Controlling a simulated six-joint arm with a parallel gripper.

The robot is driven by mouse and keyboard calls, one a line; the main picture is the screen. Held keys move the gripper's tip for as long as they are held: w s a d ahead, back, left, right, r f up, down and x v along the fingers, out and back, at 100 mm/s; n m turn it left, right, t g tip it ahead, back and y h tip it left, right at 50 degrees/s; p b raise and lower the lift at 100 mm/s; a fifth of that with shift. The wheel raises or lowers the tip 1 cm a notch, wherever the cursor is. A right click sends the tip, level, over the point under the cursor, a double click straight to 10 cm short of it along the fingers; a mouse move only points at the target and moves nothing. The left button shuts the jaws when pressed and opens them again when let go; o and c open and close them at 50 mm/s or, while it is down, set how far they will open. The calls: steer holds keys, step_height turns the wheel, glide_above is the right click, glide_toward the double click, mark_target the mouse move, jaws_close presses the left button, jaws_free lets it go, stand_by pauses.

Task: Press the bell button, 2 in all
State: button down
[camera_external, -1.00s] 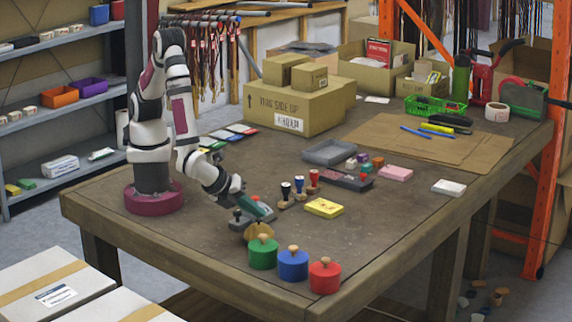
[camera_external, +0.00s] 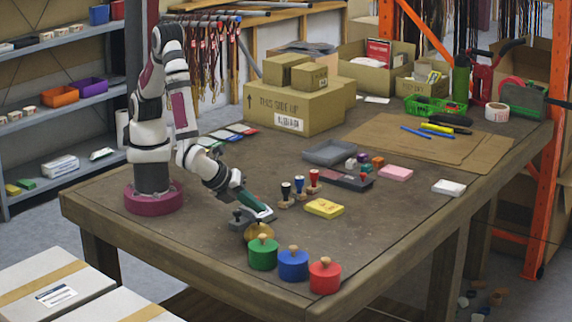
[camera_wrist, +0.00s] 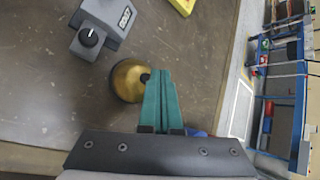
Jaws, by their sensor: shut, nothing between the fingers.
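The brass bell (camera_external: 258,231) is a round golden dome near the front of the table, just behind the green pot. In the wrist view the bell (camera_wrist: 126,84) is left of my fingers, with a small dark button (camera_wrist: 145,77) at its right side, close to the fingers. My gripper (camera_external: 268,213) has teal fingers that are shut and empty. It slants down from the left and its tips are by the bell, seemingly above it. In the wrist view my gripper (camera_wrist: 162,74) overlaps the bell's right edge; whether it touches the button I cannot tell.
A grey box with a black knob (camera_wrist: 90,38) stands beside the bell. Green (camera_external: 263,254), blue (camera_external: 293,265) and red (camera_external: 325,277) knobbed pots line the front edge. Stamps (camera_external: 300,187) and a yellow block (camera_external: 324,208) are to the right. The front right tabletop is clear.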

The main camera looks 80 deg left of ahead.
steer(key=shift+r, duration=0.1)
steer(key=shift+r, duration=2.4)
stand_by(0.8)
step_height(320, 180, up, 4)
steer(key=shift+f, duration=0.1)
steer(key=shift+f, duration=0.1)
steer(key=shift+f, duration=4.35)
steer(key=shift+f, duration=0.4)
